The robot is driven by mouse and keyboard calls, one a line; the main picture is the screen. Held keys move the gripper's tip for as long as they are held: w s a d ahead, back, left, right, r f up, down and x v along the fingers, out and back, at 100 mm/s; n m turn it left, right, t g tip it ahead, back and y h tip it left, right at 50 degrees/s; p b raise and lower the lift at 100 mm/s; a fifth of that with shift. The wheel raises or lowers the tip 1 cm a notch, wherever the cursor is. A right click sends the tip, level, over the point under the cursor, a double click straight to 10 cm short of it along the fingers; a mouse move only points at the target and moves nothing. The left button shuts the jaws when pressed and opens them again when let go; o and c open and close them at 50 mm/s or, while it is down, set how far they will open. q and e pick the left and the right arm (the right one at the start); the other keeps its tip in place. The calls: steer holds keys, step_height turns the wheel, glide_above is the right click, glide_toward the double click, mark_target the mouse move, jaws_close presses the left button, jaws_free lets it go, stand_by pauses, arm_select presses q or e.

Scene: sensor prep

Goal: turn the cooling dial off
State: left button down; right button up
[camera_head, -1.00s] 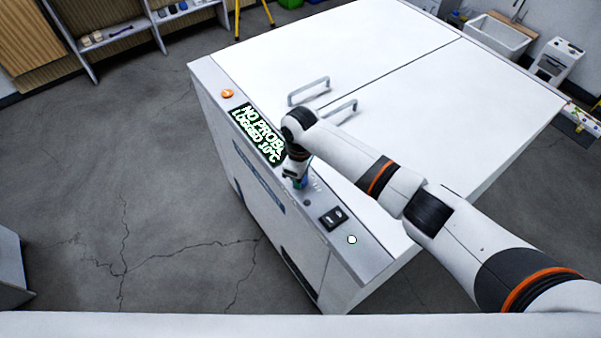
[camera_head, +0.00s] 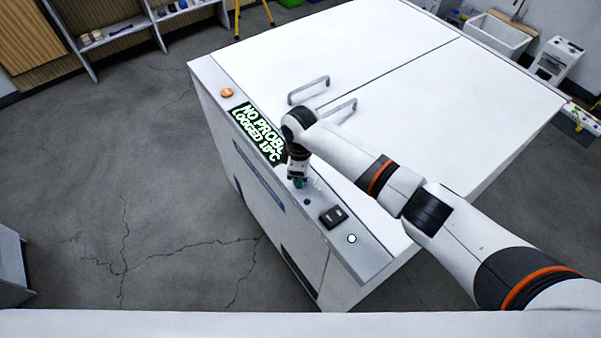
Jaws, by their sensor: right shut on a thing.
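The white chest unit (camera_head: 420,85) has a sloping control strip along its front edge. My right gripper (camera_head: 299,182) points down at this strip, just right of the display, and is shut on the cooling dial (camera_head: 300,184). The gripper hides most of the dial, so its setting cannot be read; only a small dark greenish part shows at the fingertips. The display (camera_head: 258,133) has light letters reading "NO PROBE" and "LOGGED 10°C", partly covered by my right wrist. My left gripper is not in view.
The strip also carries an orange button (camera_head: 227,92), a black rocker switch (camera_head: 333,216) and a small pale round light (camera_head: 351,239). Two lid handles (camera_head: 309,90) stand up behind my right arm. Open cracked floor (camera_head: 120,190) lies to the left.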

steer(key=o, duration=1)
step_height(320, 180, up, 12)
steer(key=b, duration=0.3)
